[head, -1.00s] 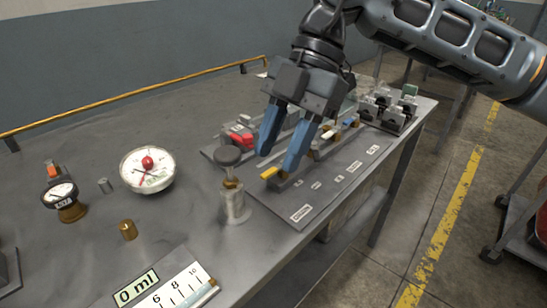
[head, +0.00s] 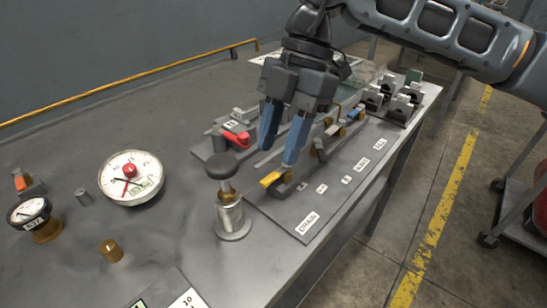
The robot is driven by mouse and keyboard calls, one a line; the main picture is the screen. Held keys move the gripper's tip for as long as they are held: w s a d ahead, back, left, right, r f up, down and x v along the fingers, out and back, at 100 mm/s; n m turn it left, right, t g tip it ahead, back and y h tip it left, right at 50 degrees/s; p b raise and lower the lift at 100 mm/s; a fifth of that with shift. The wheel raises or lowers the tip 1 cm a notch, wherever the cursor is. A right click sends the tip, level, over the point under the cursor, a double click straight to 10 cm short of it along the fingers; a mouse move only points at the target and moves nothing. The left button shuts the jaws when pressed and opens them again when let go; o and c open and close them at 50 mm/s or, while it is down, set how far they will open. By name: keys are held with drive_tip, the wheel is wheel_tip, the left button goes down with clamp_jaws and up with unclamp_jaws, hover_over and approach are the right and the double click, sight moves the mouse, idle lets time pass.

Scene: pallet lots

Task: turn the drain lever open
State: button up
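My gripper (head: 281,153) points down over the grey valve panel (head: 318,213), its two blue fingers apart. A yellow lever (head: 270,180) sticks out at the panel's near left, beside the label reading DRAIN (head: 308,223). The right fingertip is very close to this lever; I cannot tell whether they touch. A red lever (head: 236,139) lies left of the fingers. A blue lever (head: 355,112) is farther back to the right. Parts of the valve row are hidden behind the fingers.
A pump with a black knob (head: 222,166) stands close to the panel's left. A round white gauge (head: 131,177), a small gauge (head: 30,212) and a brass cylinder (head: 111,251) stand on the left of the table. Black-and-grey clamps (head: 392,97) stand behind. A yellow rail (head: 130,84) runs along the back edge.

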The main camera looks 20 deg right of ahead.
sight(270, 177)
drive_tip(key=shift+x, duration=1.9)
drive_tip(key=shift+c, duration=0.4)
clamp_jaws()
